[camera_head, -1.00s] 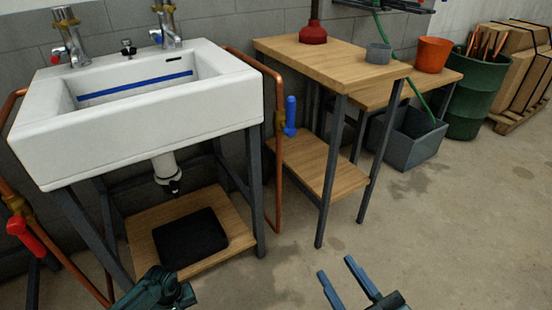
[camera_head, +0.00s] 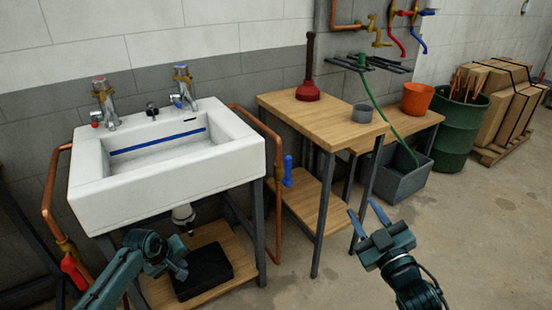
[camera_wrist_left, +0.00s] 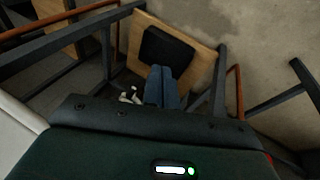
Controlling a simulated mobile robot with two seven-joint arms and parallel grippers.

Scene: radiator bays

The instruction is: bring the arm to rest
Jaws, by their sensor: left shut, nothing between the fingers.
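My left arm comes in from the lower left in the head view, and its gripper (camera_head: 178,262) hangs in front of the sink, over the low shelf. Its fingertips are hard to see there. In the left wrist view the two blue fingers (camera_wrist_left: 162,86) lie together, shut and empty, pointing toward the black mat (camera_wrist_left: 167,48) on the wooden shelf (camera_wrist_left: 143,22). My right gripper (camera_head: 364,212) is raised at the lower right in the head view, its blue fingers apart with nothing between them, in front of the wooden tables.
A white sink (camera_head: 170,185) stands behind my left arm, with copper pipes at its sides. A grey bin (camera_head: 402,178) and green barrel (camera_head: 456,132) stand right. Open floor (camera_head: 490,235) lies front right.

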